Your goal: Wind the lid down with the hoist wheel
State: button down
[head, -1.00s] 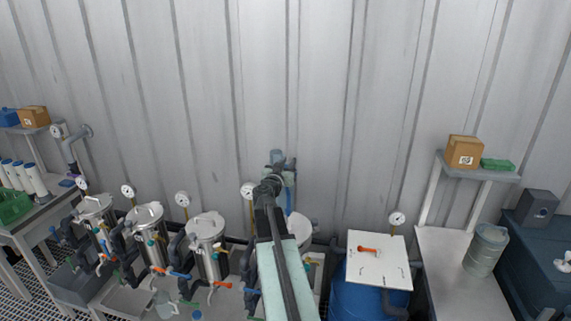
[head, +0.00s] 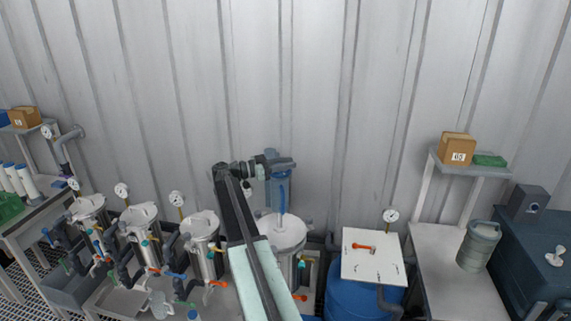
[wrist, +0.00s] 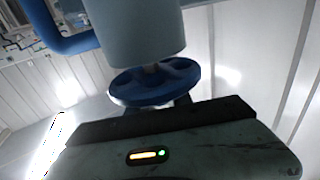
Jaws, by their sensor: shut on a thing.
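The hoist (head: 282,172) is a blue-grey post with a top arm in front of the wall, in the middle of the head view. A thin rod runs down from it to a round metal lid (head: 283,236) over the vessel (head: 290,262). I cannot tell whether a gap is left under the lid. The blue hoist wheel (wrist: 155,83) shows in the wrist view below a grey-blue cylinder (wrist: 135,35). My gripper (head: 266,166) reaches the hoist from the left. In the wrist view its dark fingers are shut on the wheel's near rim, partly hidden by the gripper body.
Several metal vessels (head: 140,215) with gauges and valves stand to the left. A blue drum (head: 355,297) with a white top board (head: 373,254) is to the right. Farther right are a bench with a grey container (head: 478,245) and a shelf with a cardboard box (head: 457,149).

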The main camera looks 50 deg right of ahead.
jog(key=shift+s+a+m+g+y, duration=0.15)
jog(key=shift+s+m+g+y, duration=0.05)
jog(key=shift+m+g+y, duration=0.95)
jog(key=shift+s+a+m+g+y, duration=0.2)
jog(key=shift+m+g+y, duration=0.75)
jog(key=shift+g, duration=0.4)
jog(key=shift+y, duration=0.3)
jog(key=c, duration=1.1)
grip_release()
jog(key=shift+s, duration=0.1)
jog(key=shift+c, duration=0.2)
